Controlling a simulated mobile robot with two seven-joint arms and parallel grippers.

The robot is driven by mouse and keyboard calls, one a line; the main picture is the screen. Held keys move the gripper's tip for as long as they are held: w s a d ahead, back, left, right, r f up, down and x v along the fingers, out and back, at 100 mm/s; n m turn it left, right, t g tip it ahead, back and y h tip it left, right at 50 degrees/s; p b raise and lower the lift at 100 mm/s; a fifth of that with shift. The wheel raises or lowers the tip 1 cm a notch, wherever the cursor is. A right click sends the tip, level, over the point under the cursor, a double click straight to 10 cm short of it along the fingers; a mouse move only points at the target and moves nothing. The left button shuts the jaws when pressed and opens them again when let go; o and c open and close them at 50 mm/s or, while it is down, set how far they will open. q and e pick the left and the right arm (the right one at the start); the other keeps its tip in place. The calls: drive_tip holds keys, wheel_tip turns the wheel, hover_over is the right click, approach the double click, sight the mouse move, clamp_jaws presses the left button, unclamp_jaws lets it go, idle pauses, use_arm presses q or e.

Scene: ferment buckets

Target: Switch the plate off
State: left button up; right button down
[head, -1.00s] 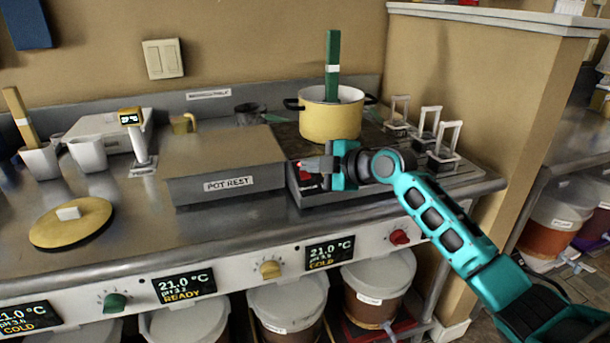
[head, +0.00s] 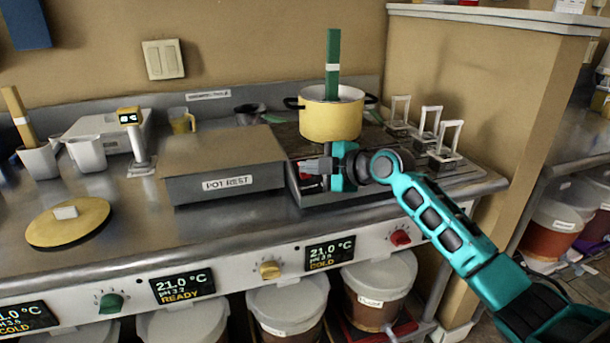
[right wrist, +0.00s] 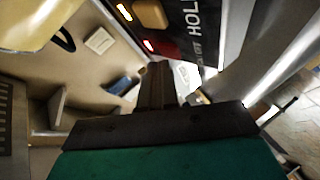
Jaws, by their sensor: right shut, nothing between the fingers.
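The hot plate (head: 318,198) is a low dark unit on the steel counter, with a yellow pot (head: 330,118) standing on it. My right gripper (head: 306,165) is shut and empty at the left part of the plate's front, its arm coming from the right. In the right wrist view, the shut fingers (right wrist: 156,75) point toward a dark panel (right wrist: 190,40) with white lettering, partly readable as "HOL". My left gripper is out of view.
A grey pot rest (head: 222,165) stands just left of the plate. Several small handled frames (head: 443,150) stand to its right, by a tan partition (head: 480,90). A yellow lid (head: 68,228) lies on the left. Knobs and displays line the counter front, above lidded buckets.

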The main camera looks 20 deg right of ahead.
drive_tip(key=shift+w+f+b, duration=0.15)
drive_tip(key=shift+f+b, duration=0.1)
drive_tip(key=shift+b, duration=0.1)
idle(0.3)
drive_tip(key=shift+r, duration=0.1)
drive_tip(key=shift+s+r+p, duration=0.45)
drive_tip(key=shift+r+p, duration=0.25)
drive_tip(key=shift+p, duration=0.05)
drive_tip(key=shift+r, duration=0.1)
drive_tip(key=s+r+p, duration=0.2)
drive_tip(key=r+p, duration=0.1)
drive_tip(key=s+r+p, duration=0.1)
drive_tip(key=r+p, duration=0.1)
idle(0.6)
